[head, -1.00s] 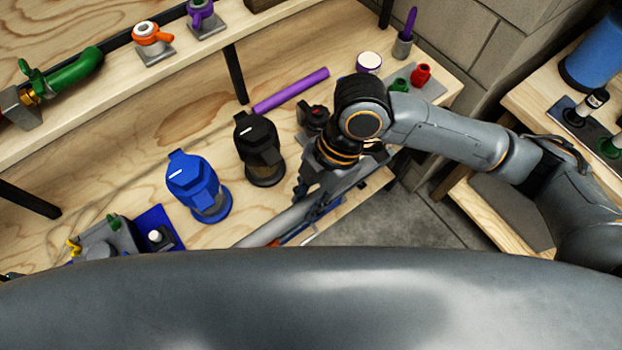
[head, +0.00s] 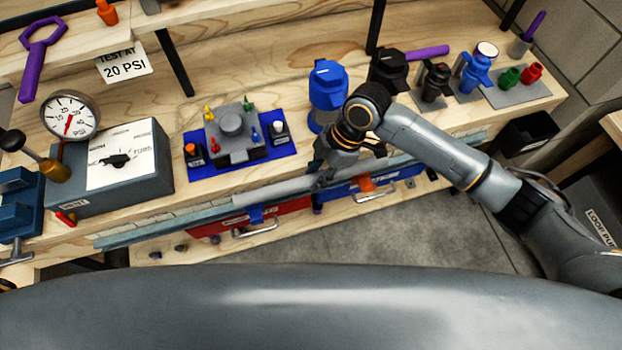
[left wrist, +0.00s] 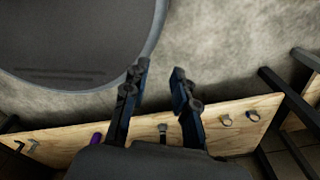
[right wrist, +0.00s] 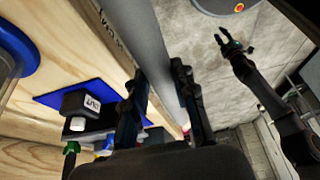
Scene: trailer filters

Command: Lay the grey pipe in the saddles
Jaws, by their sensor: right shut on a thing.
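My right gripper (head: 322,176) is shut on the grey pipe (head: 270,193), near the front edge of the bench. The pipe runs out to the left of the gripper, roughly along that edge. In the right wrist view the pipe (right wrist: 152,45) passes between the fingers (right wrist: 182,95) and extends toward the top of the picture.
A grey box with a dial (head: 118,165) and a pressure gauge (head: 70,117) stand at the left. A blue mat (head: 207,166) carries a grey fixture. Blue (head: 327,90) and black (head: 388,68) canisters stand behind the right gripper. Red (head: 285,217) and blue (head: 405,172) toolboxes sit below the front edge.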

